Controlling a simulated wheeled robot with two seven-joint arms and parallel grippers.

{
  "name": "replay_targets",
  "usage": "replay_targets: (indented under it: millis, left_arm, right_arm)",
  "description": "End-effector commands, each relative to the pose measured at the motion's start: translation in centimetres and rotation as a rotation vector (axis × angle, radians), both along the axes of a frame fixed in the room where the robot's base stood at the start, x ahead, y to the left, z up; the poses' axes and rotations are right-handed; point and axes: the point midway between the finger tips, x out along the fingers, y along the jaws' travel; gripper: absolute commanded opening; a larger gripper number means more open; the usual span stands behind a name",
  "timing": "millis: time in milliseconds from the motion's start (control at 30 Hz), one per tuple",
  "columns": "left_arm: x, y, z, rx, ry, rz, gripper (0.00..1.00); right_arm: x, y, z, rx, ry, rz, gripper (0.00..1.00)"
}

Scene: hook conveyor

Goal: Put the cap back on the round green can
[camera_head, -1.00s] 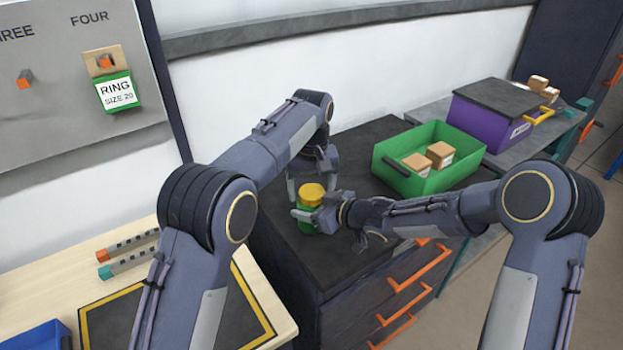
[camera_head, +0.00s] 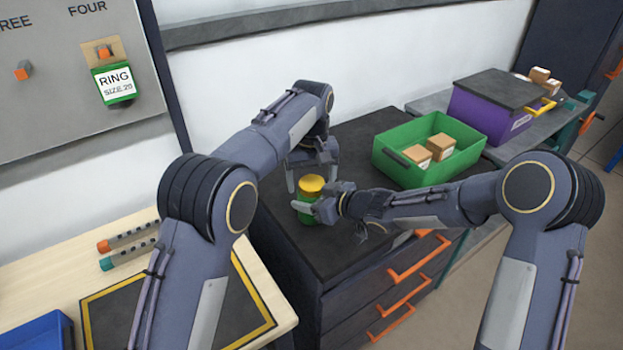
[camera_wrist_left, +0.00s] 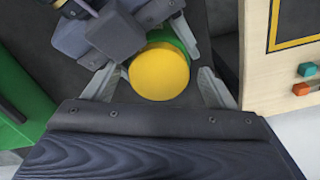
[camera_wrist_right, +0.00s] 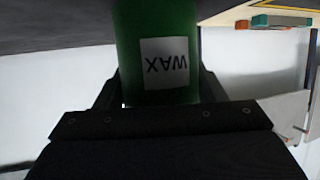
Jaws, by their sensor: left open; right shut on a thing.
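The round green can (camera_head: 306,214) stands upright at the front left of the dark cabinet top. Its "WAX" label (camera_wrist_right: 166,64) shows in the right wrist view. The yellow cap (camera_head: 312,185) is at the can's top; it also shows in the left wrist view (camera_wrist_left: 159,72), with a strip of green beyond its edge. I cannot tell whether it sits fully down. My right gripper (camera_head: 317,203) is shut on the can from the side. My left gripper (camera_head: 311,177) is open above, pointing down, its fingers on either side of the cap and apart from it.
A green bin (camera_head: 446,184) with boxes stands right of the can on the cabinet top (camera_head: 361,134). A purple bin (camera_head: 478,115) is farther right. A pale workbench (camera_head: 40,290) lies at left. My right gripper's body is close below the left fingers.

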Motion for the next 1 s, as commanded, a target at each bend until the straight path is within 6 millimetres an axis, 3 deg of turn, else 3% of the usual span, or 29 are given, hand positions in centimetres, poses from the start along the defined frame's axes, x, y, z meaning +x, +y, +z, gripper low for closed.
replay_targets:
  millis: [133, 400, 700, 900, 1000]
  left_arm:
    - [0.0, 0.0, 0.7, -0.002, -0.002, 0.000, 0.78]
    - [0.1, 0.0, 4.1, -0.001, -0.002, 0.000, 0.78]
    - [0.0, 0.0, 4.5, 0.000, 0.000, 0.000, 0.78]
    - [0.0, 0.0, 4.5, 0.000, 0.000, 0.000, 1.00]
    - [0.0, 0.0, 4.5, 0.000, 0.000, 0.000, 1.00]
  right_arm:
    - [0.0, 0.0, 0.0, 0.001, -0.001, -0.001, 0.00]
    - [0.0, 0.0, 0.0, 0.001, -0.001, -0.001, 0.00]
    - [0.0, 0.0, 0.0, 0.001, -0.001, -0.001, 0.00]
    - [0.0, 0.0, 0.0, 0.001, -0.001, -0.001, 0.00]
    - [0.0, 0.0, 0.0, 0.001, -0.001, -0.001, 0.00]
